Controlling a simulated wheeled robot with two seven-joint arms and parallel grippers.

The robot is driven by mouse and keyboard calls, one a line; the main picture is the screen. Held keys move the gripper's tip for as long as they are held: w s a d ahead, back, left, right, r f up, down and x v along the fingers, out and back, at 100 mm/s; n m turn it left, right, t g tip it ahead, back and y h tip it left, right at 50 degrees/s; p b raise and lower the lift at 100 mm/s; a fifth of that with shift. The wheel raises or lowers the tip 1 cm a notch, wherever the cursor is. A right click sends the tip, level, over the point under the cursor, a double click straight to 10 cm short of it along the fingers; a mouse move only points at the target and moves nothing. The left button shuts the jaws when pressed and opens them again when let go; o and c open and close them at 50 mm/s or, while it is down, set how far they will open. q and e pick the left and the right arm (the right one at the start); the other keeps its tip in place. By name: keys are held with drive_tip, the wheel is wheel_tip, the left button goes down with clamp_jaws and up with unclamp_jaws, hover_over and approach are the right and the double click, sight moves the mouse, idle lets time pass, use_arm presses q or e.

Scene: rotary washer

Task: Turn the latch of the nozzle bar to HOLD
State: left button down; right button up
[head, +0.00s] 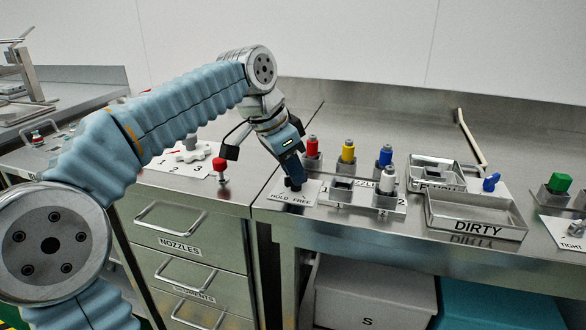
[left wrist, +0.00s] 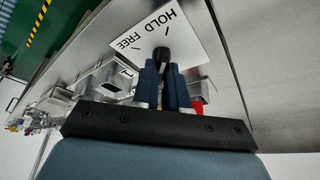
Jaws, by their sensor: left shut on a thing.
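The latch (head: 294,187) is a small dark knob on a white plate (head: 279,197) marked HOLD and FREE, at the front edge of the steel bench. My left gripper (head: 291,177) points down over it and is shut on the latch. In the left wrist view, the blue fingers (left wrist: 162,70) close around the black knob (left wrist: 162,53), with the HOLD and FREE plate (left wrist: 192,48) behind. The fingers cover much of the latch, so I cannot tell which mark it points to. My right gripper is not in view.
A DIRTY tray (head: 478,226) stands further right. A red button (head: 219,164) stands to the left.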

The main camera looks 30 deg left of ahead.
use_arm(q)
drive_tip(key=shift+f, duration=0.15)
drive_tip(key=c, duration=1.2)
unclamp_jaws()
drive_tip(key=shift+o, duration=0.2)
drive_tip(key=v, duration=1.4)
drive_tip(key=shift+w, duration=0.25)
